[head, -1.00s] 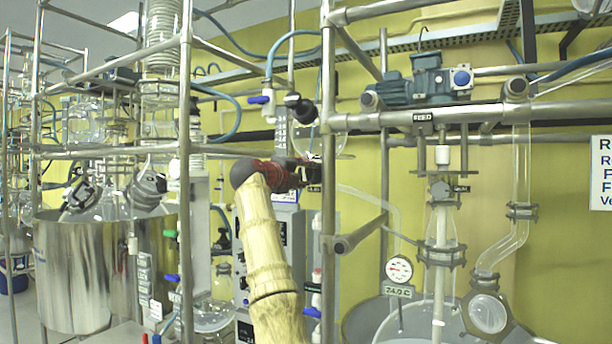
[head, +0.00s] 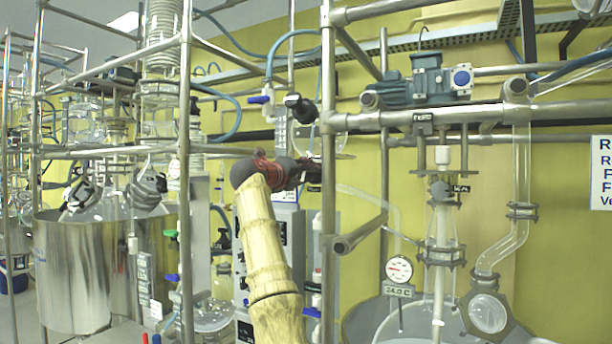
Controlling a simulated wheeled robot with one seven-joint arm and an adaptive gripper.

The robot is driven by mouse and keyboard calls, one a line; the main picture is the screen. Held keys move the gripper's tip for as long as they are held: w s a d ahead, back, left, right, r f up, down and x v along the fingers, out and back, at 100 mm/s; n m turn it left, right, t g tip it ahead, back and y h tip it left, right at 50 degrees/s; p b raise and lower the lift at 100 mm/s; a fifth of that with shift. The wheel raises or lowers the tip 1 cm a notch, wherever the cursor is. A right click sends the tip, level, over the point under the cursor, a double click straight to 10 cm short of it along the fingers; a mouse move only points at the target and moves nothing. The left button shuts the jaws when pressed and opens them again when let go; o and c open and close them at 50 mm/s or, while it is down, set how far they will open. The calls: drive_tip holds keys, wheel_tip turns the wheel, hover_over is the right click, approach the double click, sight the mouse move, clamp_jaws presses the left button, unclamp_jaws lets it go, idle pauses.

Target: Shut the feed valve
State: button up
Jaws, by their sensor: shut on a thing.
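My gripper (head: 312,172) is a dark shape at the end of my pale ringed arm, beside an upright steel post. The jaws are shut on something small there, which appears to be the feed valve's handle. The handle itself is hidden by the jaws and my dark wrist, so its angle cannot be told. A small white label shows just below my wrist, its text too small to read.
A steel post (head: 328,225) stands right beside my gripper. A blue-handled valve (head: 262,100) and a black round knob (head: 301,109) are above. A grey-blue motor (head: 425,82) sits on the right-hand rail. A steel vat (head: 80,270) stands at left.

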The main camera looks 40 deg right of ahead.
drive_tip(key=shift+w+f, duration=0.1)
drive_tip(key=shift+f, duration=0.1)
drive_tip(key=o, duration=1)
drive_tip(key=shift+c, duration=0.2)
drive_tip(key=shift+o, duration=1.1)
drive_tip(key=shift+r, duration=0.15)
